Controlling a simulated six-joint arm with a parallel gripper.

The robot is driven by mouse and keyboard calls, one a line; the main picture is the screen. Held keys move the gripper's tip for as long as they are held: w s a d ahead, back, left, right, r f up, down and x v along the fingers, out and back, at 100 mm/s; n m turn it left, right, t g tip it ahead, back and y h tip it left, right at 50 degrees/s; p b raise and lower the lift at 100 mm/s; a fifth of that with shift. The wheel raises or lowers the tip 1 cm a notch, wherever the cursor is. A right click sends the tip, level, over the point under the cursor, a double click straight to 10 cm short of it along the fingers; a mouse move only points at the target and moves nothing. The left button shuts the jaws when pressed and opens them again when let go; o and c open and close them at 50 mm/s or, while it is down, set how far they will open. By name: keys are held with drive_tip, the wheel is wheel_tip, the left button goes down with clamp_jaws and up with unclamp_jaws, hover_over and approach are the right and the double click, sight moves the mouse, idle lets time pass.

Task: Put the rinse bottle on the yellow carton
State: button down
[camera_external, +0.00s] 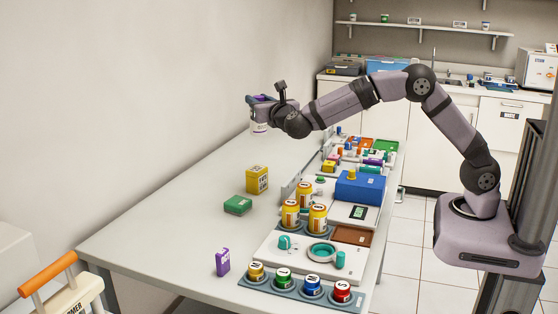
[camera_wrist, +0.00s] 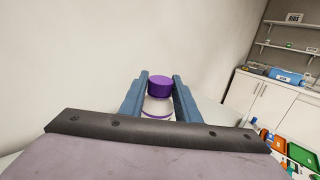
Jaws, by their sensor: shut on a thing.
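The rinse bottle (camera_wrist: 158,105), white with a purple cap and a purple band, is between the fingers of my gripper (camera_wrist: 160,90) in the wrist view. My gripper (camera_external: 262,103) is shut on it and holds it high over the far part of the table in the external view, where the bottle's white lower body (camera_external: 259,126) shows below the fingers. The bottle looks about upright. The yellow carton (camera_external: 257,179) stands upright on the left half of the table, lower in the picture than my gripper and apart from it.
Yellow-orange jars (camera_external: 317,217), a blue box (camera_external: 360,187) and trays fill the right side. The table's left side is mostly clear.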

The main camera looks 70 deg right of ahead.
sight(256, 135)
drive_tip(key=shift+d+r, duration=0.35)
drive_tip(key=shift+d, duration=0.35)
drive_tip(key=shift+f, duration=0.15)
drive_tip(key=shift+w+a+f+n+t+y, duration=0.3)
drive_tip(key=shift+a+f+n+t+y, duration=0.1)
drive_tip(key=shift+a+f+n+y, duration=0.2)
drive_tip(key=shift+w+a+f+y, duration=0.15)
drive_tip(key=shift+w+a+y, duration=0.05)
drive_tip(key=shift+w+y, duration=0.1)
drive_tip(key=shift+s+f+p, duration=0.1)
drive_tip(key=shift+f+p, duration=0.55)
drive_tip(key=shift+f, duration=2.5)
drive_tip(key=shift+f, duration=0.1)
wheel_tip(256, 135, down, 3)
drive_tip(key=shift+f+p, duration=0.2)
drive_tip(key=shift+p, duration=0.25)
drive_tip(key=shift+f+b, duration=0.25)
drive_tip(key=shift+b, duration=0.15)
